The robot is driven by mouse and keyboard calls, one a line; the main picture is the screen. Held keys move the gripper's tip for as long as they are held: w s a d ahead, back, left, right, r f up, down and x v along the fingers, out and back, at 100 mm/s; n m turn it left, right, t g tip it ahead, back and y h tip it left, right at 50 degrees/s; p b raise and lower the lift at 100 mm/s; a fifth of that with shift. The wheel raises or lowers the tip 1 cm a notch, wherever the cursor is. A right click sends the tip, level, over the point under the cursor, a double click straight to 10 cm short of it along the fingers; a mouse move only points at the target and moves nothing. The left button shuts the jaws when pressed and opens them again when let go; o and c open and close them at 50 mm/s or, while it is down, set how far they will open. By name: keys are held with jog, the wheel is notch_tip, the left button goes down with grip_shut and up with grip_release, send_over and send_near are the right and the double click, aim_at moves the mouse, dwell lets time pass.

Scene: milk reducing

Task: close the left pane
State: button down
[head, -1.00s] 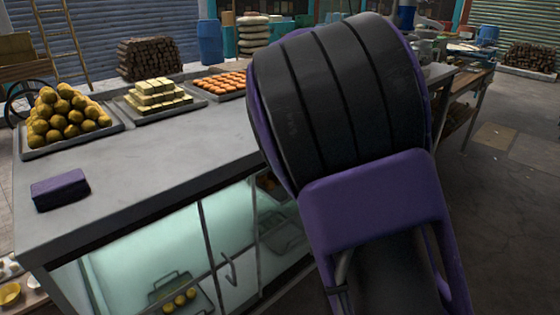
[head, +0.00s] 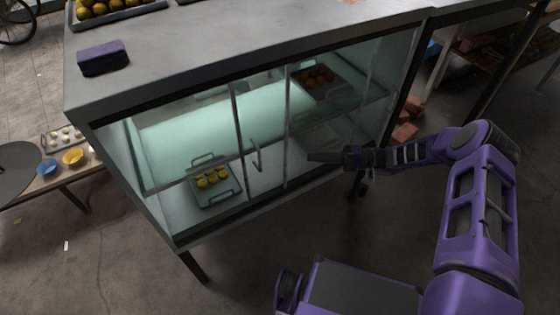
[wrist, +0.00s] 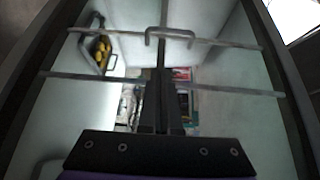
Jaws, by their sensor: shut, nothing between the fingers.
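The glass display case (head: 82,120) has a front with two dark upright pane edges. A curved handle (head: 256,160) sits just right of the left upright edge; it also shows in the wrist view (wrist: 168,34). The left pane (head: 263,125) seems to be the glass by this handle; clear glass hides its exact extent. My gripper (head: 312,157) is shut and empty, right of the handle in the head view and apart from it. In the wrist view its closed fingers (wrist: 160,74) point toward the handle, with a gap between.
Inside the case are a tray of yellow items (head: 213,180) and a tray of dark orange items (head: 315,80). A purple block (head: 104,58) lies on the countertop (head: 200,45). A low table with bowls (head: 73,157) stands left. Floor in front is clear.

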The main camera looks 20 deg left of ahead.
jog(key=s+p+x, duration=0.2)
jog(key=x, duration=1)
jog(key=shift+s+r, duration=0.25)
